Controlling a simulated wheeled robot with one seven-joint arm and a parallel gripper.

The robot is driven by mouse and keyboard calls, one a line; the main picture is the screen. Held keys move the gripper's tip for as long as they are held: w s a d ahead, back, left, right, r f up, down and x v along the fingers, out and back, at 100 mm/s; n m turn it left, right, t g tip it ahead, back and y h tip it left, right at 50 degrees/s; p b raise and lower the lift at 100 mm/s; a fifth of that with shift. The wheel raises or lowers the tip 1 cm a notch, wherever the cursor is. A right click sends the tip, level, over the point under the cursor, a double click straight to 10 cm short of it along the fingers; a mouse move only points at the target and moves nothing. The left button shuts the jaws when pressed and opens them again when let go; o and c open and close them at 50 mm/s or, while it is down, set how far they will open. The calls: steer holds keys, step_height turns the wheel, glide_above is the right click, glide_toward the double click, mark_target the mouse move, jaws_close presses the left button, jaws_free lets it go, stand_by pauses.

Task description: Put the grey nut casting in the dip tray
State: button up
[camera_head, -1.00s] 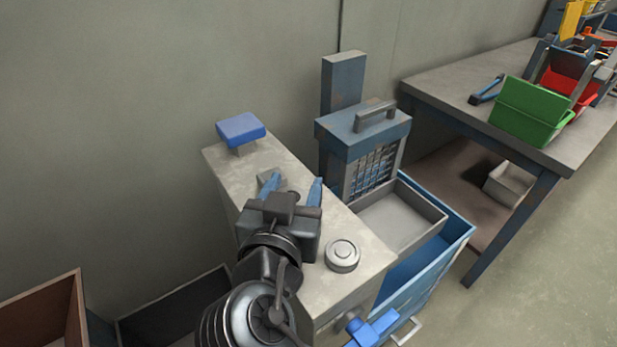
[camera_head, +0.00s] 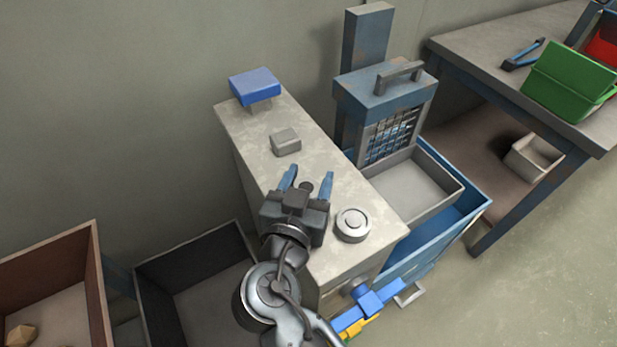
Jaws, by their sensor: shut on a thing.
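My gripper (camera_head: 307,180) is over the middle of the grey cabinet top, with its blue fingers pointing away from me. It is shut on a small dark grey piece (camera_head: 306,187), which looks like the nut casting; its shape is mostly hidden by the gripper. A pale grey open tray (camera_head: 408,190), which looks like the dip tray, sits to the right in a blue bin, below the cage unit. It looks empty. The gripper is left of this tray and apart from it.
On the cabinet top (camera_head: 262,128) are a small grey block (camera_head: 285,141), a round disc (camera_head: 352,224) and a blue pad (camera_head: 255,85). The blue cage unit (camera_head: 385,95) stands behind the tray. A dark box (camera_head: 160,300) and a brown box (camera_head: 97,270) are at left.

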steer(key=shift+f, duration=0.15)
steer(key=o, duration=1.1)
